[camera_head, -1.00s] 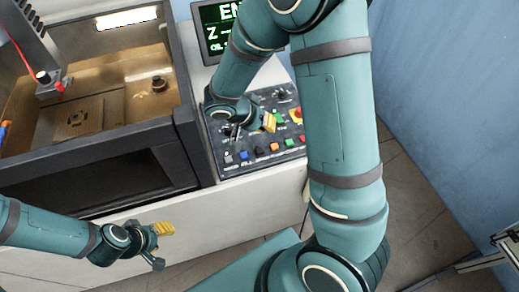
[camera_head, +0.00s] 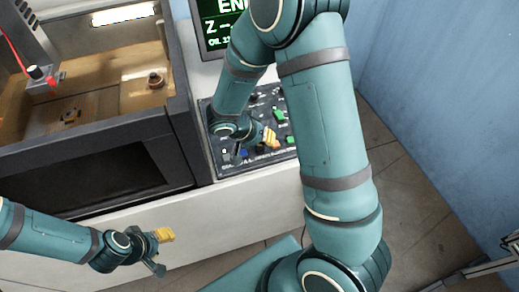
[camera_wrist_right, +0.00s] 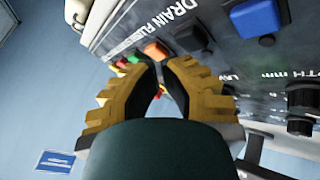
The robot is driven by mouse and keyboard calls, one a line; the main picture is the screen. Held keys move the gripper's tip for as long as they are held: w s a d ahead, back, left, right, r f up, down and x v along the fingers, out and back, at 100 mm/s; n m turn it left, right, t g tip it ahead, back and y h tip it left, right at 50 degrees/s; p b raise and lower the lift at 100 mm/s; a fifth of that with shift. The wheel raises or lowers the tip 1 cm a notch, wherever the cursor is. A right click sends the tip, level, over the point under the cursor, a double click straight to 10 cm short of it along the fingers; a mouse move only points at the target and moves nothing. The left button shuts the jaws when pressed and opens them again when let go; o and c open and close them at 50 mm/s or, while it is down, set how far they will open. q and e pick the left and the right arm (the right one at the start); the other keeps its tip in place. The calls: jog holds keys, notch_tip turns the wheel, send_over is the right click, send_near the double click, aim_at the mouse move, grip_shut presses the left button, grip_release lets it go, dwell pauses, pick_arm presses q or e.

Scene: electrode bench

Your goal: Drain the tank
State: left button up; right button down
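The tank (camera_head: 62,143) is a dark-framed, open-topped basin with brown insides at the left of the head view. The control panel (camera_head: 215,150) lies to its right. In the wrist view, white "DRAIN" lettering (camera_wrist_right: 166,17) is on the panel, near an orange button (camera_wrist_right: 155,50) and a blue button (camera_wrist_right: 254,16). My right gripper (camera_head: 271,139) is over the panel's front row, its yellow-padded fingers converging at the tips (camera_wrist_right: 158,68), just short of the orange button in the picture; contact cannot be told. My left gripper (camera_head: 164,252) is open and empty before the machine's front.
Inside the tank are a small round fitting (camera_head: 155,80) and a tool head with a red tip (camera_head: 42,78). Black knobs (camera_wrist_right: 303,97) rise from the panel. A blue wall (camera_head: 430,90) bounds the right.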

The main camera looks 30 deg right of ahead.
jog(key=c, duration=1.7)
grip_release()
grip_shut()
jog(key=shift+f+b, duration=0.4)
jog(key=shift+b, duration=0.5)
jog(key=shift+f+b, duration=0.45)
jog(key=shift+b, duration=0.25)
jog(key=shift+r, duration=0.9)
